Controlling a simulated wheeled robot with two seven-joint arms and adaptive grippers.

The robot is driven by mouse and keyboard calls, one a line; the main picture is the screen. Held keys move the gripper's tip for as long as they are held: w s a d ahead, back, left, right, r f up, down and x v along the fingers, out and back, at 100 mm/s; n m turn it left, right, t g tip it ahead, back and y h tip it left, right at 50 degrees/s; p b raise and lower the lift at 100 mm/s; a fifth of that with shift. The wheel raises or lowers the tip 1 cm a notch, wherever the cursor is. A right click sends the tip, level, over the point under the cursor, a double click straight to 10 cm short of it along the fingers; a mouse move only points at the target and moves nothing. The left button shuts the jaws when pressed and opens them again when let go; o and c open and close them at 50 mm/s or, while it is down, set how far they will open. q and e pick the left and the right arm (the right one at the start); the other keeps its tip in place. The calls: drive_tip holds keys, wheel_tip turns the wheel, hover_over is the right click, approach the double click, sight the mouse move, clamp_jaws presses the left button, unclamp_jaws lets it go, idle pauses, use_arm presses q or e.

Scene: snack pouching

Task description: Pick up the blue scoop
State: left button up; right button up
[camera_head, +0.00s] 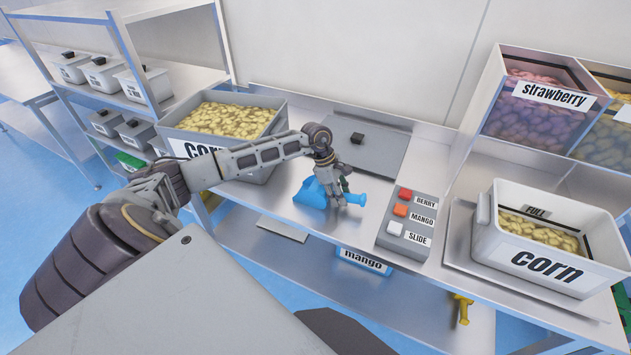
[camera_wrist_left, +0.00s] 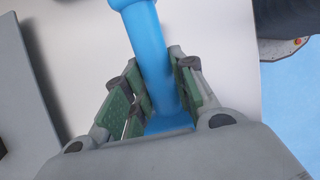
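The blue scoop (camera_head: 311,193) lies on the metal table, its broad head to the left and its handle to the right. My left gripper (camera_head: 343,196) reaches down over the handle from above. In the left wrist view, the blue handle (camera_wrist_left: 153,50) runs between the green-padded fingers of my left gripper (camera_wrist_left: 158,75). The pads lie against both sides of the handle, so the gripper looks shut on it. The scoop's head is mostly hidden there by the gripper body. My right gripper is not in view.
A corn bin (camera_head: 270,130) stands behind my left forearm. A grey button box (camera_head: 405,225) sits just right of the scoop. A grey plate (camera_head: 370,150) lies behind it. Another corn bin (camera_head: 490,225) stands at the right. A yellow scoop (camera_head: 463,308) shows below the table top.

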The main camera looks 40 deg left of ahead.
use_arm(q)
drive_tip(key=c, duration=0.3)
drive_tip(key=shift+c, duration=0.2)
drive_tip(key=shift+r, duration=0.1)
wheel_tip(320, 180, up, 8)
drive_tip(key=shift+r+b, duration=0.2)
drive_tip(key=shift+b, duration=0.6)
drive_tip(key=shift+r, duration=0.75)
drive_tip(key=shift+r, duration=0.2)
